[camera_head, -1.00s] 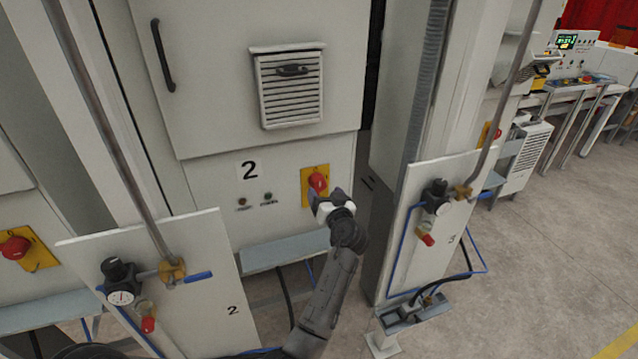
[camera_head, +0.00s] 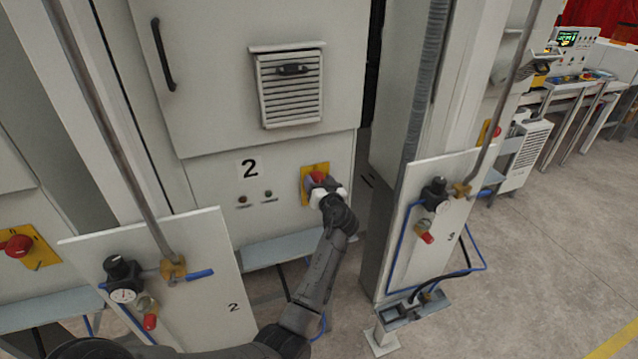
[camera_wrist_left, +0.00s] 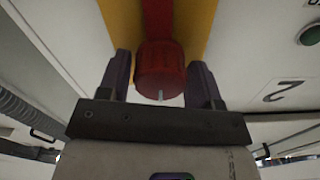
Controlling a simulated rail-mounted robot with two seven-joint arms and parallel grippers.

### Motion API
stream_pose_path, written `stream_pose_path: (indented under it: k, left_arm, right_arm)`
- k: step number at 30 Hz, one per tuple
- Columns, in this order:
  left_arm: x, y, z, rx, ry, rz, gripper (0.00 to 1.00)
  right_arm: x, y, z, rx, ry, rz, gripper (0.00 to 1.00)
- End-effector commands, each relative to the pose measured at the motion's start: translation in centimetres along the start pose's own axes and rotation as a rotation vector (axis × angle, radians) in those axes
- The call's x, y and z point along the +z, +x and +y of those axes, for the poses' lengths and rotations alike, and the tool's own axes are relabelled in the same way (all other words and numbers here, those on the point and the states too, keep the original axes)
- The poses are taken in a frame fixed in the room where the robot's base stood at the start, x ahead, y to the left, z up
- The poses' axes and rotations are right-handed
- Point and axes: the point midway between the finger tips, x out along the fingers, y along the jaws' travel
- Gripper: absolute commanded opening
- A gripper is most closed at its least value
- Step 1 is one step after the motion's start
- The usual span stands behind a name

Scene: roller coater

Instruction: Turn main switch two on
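Main switch two is a red rotary knob (camera_head: 316,178) on a yellow plate (camera_head: 308,196), on the cabinet front right of the black number 2 (camera_head: 249,169). My left gripper (camera_head: 323,185) is at the knob and hides part of it. In the left wrist view, the red knob (camera_wrist_left: 160,72) sits between the two dark fingers (camera_wrist_left: 160,85), one on each side. The fingers stand apart with narrow gaps beside the knob; firm contact is not visible. My right gripper is not in view.
Another red switch (camera_head: 17,245) on a yellow plate is at the far left. Two panels with gauges and valves stand in front, the left panel (camera_head: 205,290) and the right panel (camera_head: 435,215). Two small indicators (camera_head: 255,197) sit below the number. Open floor lies at the right.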

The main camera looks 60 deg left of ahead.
Motion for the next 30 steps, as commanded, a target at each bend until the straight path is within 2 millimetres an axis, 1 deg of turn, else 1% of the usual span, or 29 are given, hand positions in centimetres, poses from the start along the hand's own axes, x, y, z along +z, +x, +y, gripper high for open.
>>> stream_pose_path:
  k: [1, 9, 11, 20, 26, 30]
  left_arm:
    - [0.01, -0.02, 0.01, 0.000, 0.000, 0.000, 0.54]
    - [0.01, -0.03, 0.01, 0.000, 0.000, 0.000, 0.28]
    - [0.01, -0.03, 0.01, 0.000, 0.000, 0.000, 0.24]
    - [0.00, -0.04, 0.03, 0.001, 0.056, 0.001, 0.24]
    - [0.01, -0.02, 0.01, 0.000, 0.194, 0.001, 0.24]
    - [-0.05, 0.00, 0.01, 0.000, 0.326, 0.001, 0.24]
  right_arm:
    - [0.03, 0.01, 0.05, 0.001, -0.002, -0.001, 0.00]
    - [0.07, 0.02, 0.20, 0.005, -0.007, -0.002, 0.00]
    - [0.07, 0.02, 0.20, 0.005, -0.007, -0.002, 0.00]
    - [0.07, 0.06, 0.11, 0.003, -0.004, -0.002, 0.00]
    - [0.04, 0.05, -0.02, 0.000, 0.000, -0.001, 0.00]
    - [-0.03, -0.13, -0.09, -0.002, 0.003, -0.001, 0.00]
